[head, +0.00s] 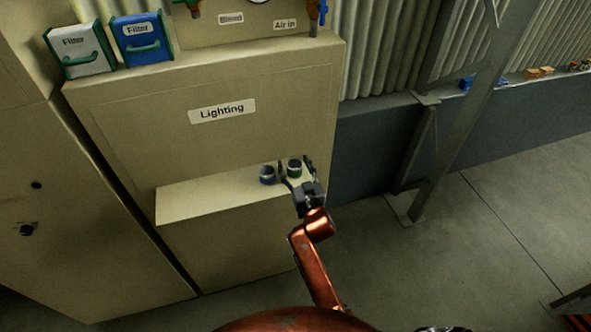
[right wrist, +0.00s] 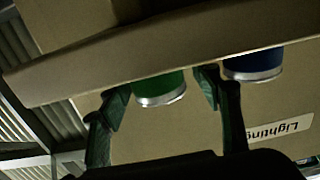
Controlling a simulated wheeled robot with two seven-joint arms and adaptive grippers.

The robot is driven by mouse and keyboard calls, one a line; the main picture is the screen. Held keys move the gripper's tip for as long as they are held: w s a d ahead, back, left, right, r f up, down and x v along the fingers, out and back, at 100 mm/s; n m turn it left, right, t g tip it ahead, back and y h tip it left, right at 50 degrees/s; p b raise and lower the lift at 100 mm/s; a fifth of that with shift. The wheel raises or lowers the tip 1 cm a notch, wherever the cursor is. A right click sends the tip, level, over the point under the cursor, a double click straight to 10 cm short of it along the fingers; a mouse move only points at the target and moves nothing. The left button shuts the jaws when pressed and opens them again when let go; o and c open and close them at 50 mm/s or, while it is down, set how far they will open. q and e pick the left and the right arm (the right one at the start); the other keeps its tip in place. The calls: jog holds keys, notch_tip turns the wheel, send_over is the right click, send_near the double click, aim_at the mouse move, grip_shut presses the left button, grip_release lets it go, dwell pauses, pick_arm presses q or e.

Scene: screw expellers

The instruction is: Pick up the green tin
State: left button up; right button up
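The green tin (head: 294,169) stands upright on the ledge of the beige cabinet, near the ledge's right end. My right gripper (head: 295,174) is open, with one finger on each side of the tin. In the right wrist view, which looks upside down, the green tin (right wrist: 159,88) is between the two fingers of the gripper (right wrist: 164,88). A gap shows between the tin and the right-hand finger; the left-hand finger overlaps or nearly meets the tin's edge. My left gripper is not in view.
A blue tin (head: 267,175) stands just left of the green tin, close to the gripper's left finger; it also shows in the wrist view (right wrist: 254,66). The ledge (head: 200,199) further left is bare. The cabinet wall labelled Lighting (head: 222,111) rises behind. A slanted metal post (head: 450,150) stands to the right.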

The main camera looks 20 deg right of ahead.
jog(key=c, duration=1.2)
